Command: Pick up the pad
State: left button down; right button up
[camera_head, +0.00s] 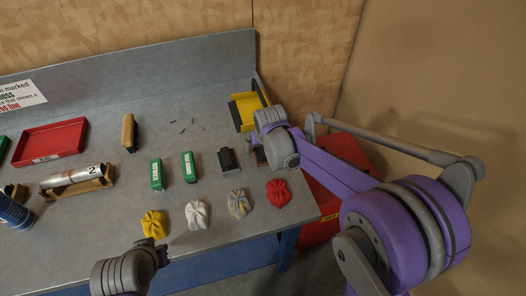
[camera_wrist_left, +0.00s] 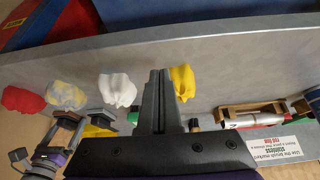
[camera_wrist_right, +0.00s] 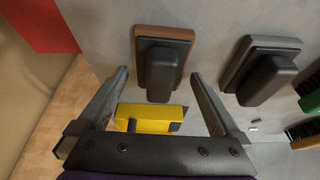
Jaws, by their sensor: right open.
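A pad with a reddish-brown base and a black grip (camera_wrist_right: 160,72) lies on the bench, ahead of and between the fingertips of my right gripper (camera_wrist_right: 160,77). The gripper is open and empty, and I see no contact with the pad. In the head view my right gripper (camera_head: 258,152) is over the bench's right side and mostly hides this pad. A second pad, grey with a black grip (camera_wrist_right: 265,72), lies to the right; it also shows in the head view (camera_head: 227,160). My left gripper (camera_wrist_left: 159,100) looks shut and empty near the white and yellow cloths.
Crumpled cloths in yellow (camera_head: 154,224), white (camera_head: 197,214), mottled grey (camera_head: 238,203) and red (camera_head: 278,192) line the front edge. Green-handled brushes (camera_head: 157,174) stand left of the grey pad.

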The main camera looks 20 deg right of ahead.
jog(key=c, duration=1.3)
notch_tip(320, 180, up, 10)
jog(key=shift+r, duration=0.1)
jog(key=o, duration=0.9)
jog(key=shift+c, duration=0.2)
jog(key=c, duration=0.7)
jog(key=shift+s, duration=0.1)
